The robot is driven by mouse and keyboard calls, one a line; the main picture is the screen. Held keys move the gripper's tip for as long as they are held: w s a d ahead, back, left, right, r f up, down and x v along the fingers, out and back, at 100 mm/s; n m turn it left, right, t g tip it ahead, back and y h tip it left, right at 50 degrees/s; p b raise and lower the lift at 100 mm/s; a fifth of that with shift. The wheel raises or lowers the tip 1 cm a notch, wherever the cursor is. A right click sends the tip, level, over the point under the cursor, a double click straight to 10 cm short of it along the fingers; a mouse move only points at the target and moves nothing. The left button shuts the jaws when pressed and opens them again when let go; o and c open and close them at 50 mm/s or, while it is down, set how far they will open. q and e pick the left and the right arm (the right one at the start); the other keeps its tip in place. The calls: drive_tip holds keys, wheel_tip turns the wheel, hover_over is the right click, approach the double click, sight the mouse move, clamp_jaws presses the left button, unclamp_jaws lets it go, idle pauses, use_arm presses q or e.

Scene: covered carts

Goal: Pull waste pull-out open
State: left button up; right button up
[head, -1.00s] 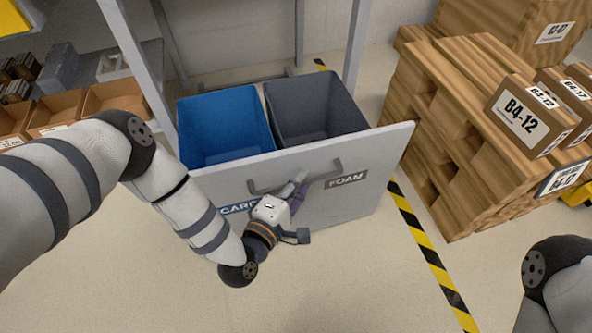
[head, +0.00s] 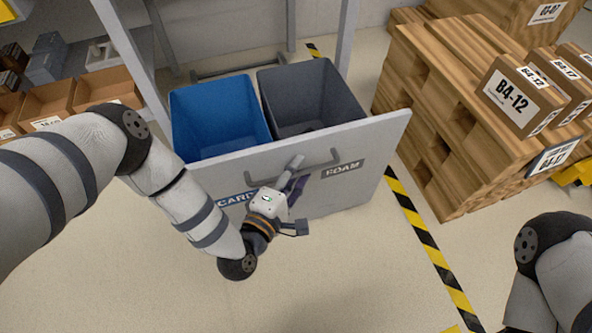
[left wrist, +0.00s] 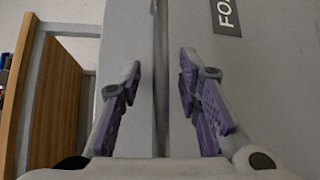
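The waste pull-out stands out from its frame, with a grey front panel (head: 375,150), a blue bin (head: 215,115) and a dark grey bin (head: 310,95) behind it. The panel carries a bar handle (head: 327,162) and CARD and FOAM labels. My left gripper (head: 294,176) is at the handle, in front of the panel. In the left wrist view its purple fingers (left wrist: 160,85) are apart, one on each side of the handle bar (left wrist: 160,30), with gaps visible. My right arm shows at the lower right; its gripper is out of view.
Wooden pallets (head: 430,120) with labelled cartons (head: 515,95) stand to the right. A yellow-black floor stripe (head: 425,240) runs between them and the pull-out. Open cardboard boxes (head: 45,103) are on the left. The floor in front is clear.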

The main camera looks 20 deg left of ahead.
use_arm(q)
drive_tip(key=v, duration=1.2)
